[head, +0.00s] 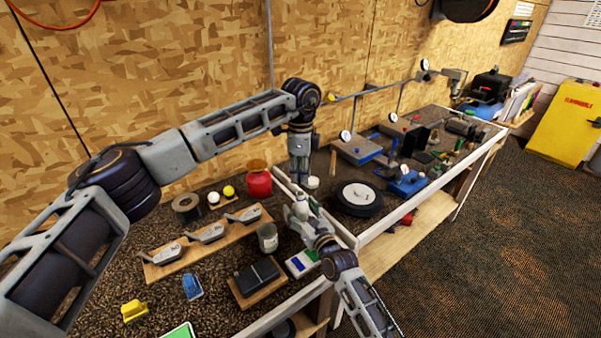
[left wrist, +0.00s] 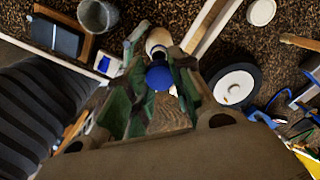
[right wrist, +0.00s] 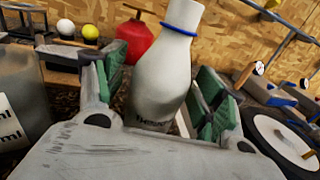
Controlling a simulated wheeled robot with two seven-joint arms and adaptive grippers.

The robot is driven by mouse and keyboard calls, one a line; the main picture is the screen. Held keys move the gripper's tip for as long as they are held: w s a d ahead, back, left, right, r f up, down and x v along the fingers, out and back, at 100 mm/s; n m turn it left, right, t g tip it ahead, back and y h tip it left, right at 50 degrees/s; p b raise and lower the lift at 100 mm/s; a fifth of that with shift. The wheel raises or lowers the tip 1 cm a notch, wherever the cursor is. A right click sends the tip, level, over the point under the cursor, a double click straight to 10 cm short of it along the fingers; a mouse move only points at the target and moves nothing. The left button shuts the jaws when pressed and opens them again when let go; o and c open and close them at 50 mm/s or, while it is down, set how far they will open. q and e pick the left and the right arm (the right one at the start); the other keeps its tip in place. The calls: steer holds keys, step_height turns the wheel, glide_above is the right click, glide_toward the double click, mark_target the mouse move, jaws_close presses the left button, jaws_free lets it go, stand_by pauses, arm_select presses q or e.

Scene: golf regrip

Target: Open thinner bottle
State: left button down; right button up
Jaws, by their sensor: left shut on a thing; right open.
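The thinner bottle (right wrist: 160,85) is white, with a blue ring round its neck, and stands about upright in the right wrist view. My right gripper (right wrist: 155,95) is open, with one green-padded finger on each side of the bottle. My left gripper (head: 299,182) points down from above. It is shut on a blue cap (left wrist: 158,76), with the pale bottle (left wrist: 158,40) just beyond it in the left wrist view.
A grey cup (head: 268,238), a dark box on a board (head: 257,278) and a scale (head: 301,263) are nearby. A red container (head: 258,182) stands behind. A black wheel-like disc (head: 357,197) and a white lid (head: 313,182) lie to the right.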

steer(key=shift+v, duration=5.95)
